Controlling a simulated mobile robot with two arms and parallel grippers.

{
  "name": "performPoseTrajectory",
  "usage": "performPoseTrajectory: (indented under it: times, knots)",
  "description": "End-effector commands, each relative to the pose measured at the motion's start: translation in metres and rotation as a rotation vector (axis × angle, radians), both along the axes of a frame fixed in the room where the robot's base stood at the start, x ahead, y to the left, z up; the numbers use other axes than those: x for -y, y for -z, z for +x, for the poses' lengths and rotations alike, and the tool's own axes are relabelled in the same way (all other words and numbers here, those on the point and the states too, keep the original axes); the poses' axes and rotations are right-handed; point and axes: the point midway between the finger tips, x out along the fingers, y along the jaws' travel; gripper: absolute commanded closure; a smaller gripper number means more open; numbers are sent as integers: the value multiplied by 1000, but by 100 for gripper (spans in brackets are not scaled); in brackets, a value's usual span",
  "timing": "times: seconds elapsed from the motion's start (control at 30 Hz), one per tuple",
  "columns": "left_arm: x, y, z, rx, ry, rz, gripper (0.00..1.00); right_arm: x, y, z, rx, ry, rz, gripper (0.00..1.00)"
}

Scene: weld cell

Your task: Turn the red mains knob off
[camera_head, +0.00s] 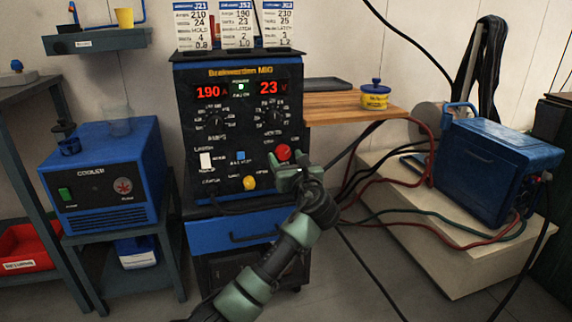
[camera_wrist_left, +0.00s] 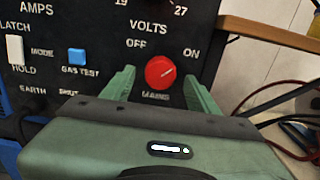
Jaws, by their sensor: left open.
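The red mains knob (camera_head: 283,152) is on the lower right of the welder's black front panel (camera_head: 225,135). In the left wrist view the knob (camera_wrist_left: 160,72) sits below the OFF and ON labels, and its pale mark points up and right, toward ON. My left gripper (camera_head: 287,172) is open just in front of and below the knob in the head view. In the left wrist view its two green fingers (camera_wrist_left: 159,88) stand on either side of the knob. I cannot tell whether they touch it. My right gripper is not in view.
The red displays (camera_head: 210,92) read 190 and 23. A yellow knob (camera_head: 249,183), blue gas test button (camera_wrist_left: 77,56) and white switch (camera_wrist_left: 15,49) are left of the red knob. A wooden shelf (camera_head: 345,105) juts out right, with cables (camera_head: 365,180) hanging below.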

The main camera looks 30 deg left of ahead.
Motion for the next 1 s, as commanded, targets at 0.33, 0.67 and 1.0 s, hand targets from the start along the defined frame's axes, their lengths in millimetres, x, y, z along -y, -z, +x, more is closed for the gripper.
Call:
performPoseTrajectory:
  times: [0.33, 0.67, 1.0]
  knots:
    - [-7, 0, 5, 0, 1, -1, 40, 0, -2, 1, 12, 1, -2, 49]
    - [-6, 0, 5, -1, 1, -2, 100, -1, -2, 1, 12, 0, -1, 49]
    - [-6, -2, 5, 60, 1, -56, 100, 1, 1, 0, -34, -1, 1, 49]
